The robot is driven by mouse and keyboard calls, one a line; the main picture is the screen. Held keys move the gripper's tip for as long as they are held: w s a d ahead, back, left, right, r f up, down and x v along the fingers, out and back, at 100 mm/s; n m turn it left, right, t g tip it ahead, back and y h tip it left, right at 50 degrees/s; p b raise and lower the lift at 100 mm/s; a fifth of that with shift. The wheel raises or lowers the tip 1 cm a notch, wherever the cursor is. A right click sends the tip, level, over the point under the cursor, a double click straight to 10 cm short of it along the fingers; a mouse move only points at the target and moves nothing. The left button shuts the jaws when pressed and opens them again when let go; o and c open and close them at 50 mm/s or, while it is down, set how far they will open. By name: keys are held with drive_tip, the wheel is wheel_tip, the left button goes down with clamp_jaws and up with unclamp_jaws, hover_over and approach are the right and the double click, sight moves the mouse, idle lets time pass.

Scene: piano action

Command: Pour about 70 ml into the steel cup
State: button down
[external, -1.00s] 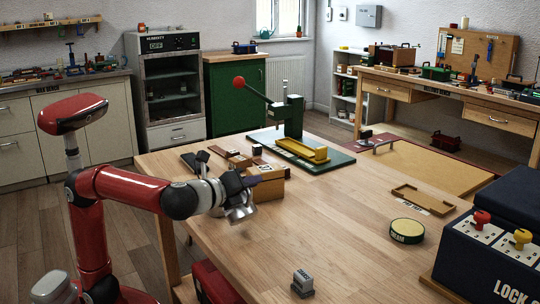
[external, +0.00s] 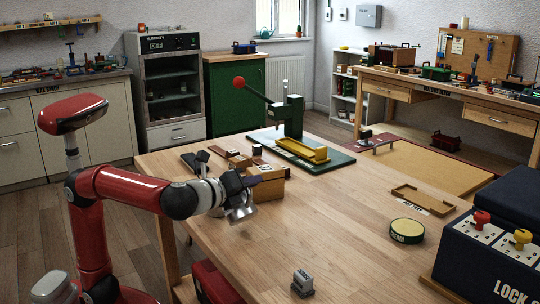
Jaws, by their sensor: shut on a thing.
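My gripper (external: 238,190) is over the near left part of the wooden table, shut on a shiny metal vessel (external: 243,213). The vessel is small in view, looks tilted and is held at the gripper's lower side. Its contents cannot be seen. I cannot tell whether this vessel is the steel cup or whether a second cup is hidden behind or below it. No stream of liquid can be made out. A small grey block-like object (external: 303,283) with a label stands at the table's near edge.
A wooden box (external: 268,187) stands just behind my gripper. A green press (external: 290,120) with a red-knobbed lever stands farther back. A round green tin (external: 406,231) and a dark lock box (external: 480,262) are at right. The table's middle (external: 330,220) is clear.

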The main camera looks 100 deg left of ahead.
drive_tip(key=shift+r, duration=0.1)
drive_tip(key=w+m+p, duration=0.1)
drive_tip(key=p, duration=0.2)
drive_tip(key=shift+d, duration=0.4)
drive_tip(key=w+d+f+m+p, duration=0.1)
drive_tip(key=m+p, duration=0.1)
drive_tip(key=w+d+f+m+y+p, duration=0.1)
drive_tip(key=w+f+m+p, duration=0.1)
drive_tip(key=w+d+f+m+p, duration=0.1)
drive_tip(key=f+m+p, duration=0.1)
drive_tip(key=shift+w+d+y, duration=0.25)
drive_tip(key=shift+d+y, duration=0.05)
drive_tip(key=shift+d, duration=0.1)
drive_tip(key=shift+w+d+f+m, duration=0.3)
drive_tip(key=shift+f+m, duration=0.15)
drive_tip(key=shift+m, duration=0.25)
drive_tip(key=shift+a, duration=0.1)
